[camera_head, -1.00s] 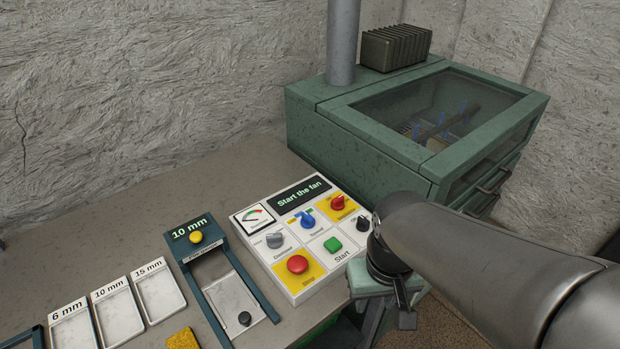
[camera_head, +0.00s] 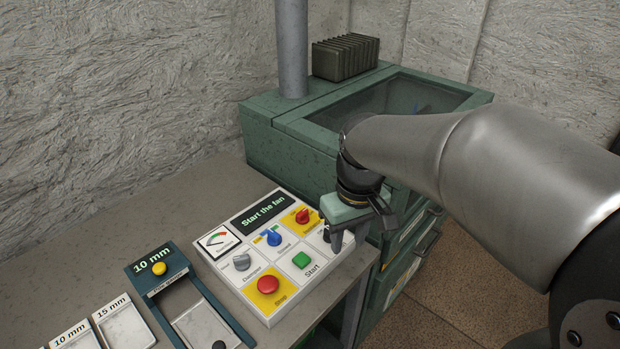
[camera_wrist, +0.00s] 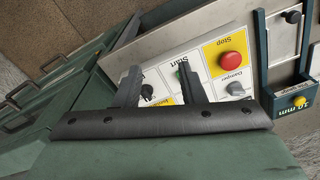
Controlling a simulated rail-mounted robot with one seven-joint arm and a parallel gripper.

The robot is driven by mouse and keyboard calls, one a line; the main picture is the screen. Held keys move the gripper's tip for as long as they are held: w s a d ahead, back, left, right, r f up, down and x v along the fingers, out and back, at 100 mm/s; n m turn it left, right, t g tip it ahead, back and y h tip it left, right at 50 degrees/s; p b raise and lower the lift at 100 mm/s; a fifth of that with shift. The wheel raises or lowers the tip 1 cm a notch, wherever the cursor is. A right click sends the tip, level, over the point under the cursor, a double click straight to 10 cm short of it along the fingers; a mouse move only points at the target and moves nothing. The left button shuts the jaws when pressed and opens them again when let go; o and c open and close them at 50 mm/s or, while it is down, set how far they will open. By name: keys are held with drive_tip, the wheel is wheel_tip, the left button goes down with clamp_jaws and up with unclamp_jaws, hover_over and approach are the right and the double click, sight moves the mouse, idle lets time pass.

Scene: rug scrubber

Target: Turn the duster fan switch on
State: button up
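A white control panel (camera_head: 252,262) lies on the table, its display (camera_head: 262,212) reading "Start the fan". It carries a grey knob (camera_head: 241,262), a blue knob (camera_head: 273,238), a red knob (camera_head: 303,216) on yellow, a green Start button (camera_head: 301,260) and a red Stop button (camera_head: 267,285). A black knob (camera_wrist: 147,91) shows in the wrist view; my gripper hides it in the head view. No label I can read says duster fan. My gripper (camera_head: 338,240) points down over the panel's right edge. Its fingers (camera_wrist: 160,82) are apart, with the black knob between them in the picture.
A green cabinet (camera_head: 262,145) with a glass lid and a grey pipe (camera_head: 292,50) stands behind the panel. A 10 mm tray unit (camera_head: 150,283) is left of the panel, with labelled trays (camera_head: 122,325) beyond. Bare table (camera_head: 120,220) lies at the back left.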

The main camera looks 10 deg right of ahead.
drive_tip(key=w+r+n, duration=0.2)
drive_tip(key=w, duration=0.5)
drive_tip(key=w+r+n, duration=0.2)
drive_tip(key=w+r, duration=0.1)
drive_tip(key=w, duration=0.4)
wheel_tip(320, 180, down, 17)
drive_tip(key=shift+d+f+p, duration=0.1)
drive_tip(key=shift+f+p, duration=0.05)
drive_tip(key=shift+p, duration=0.85)
clamp_jaws()
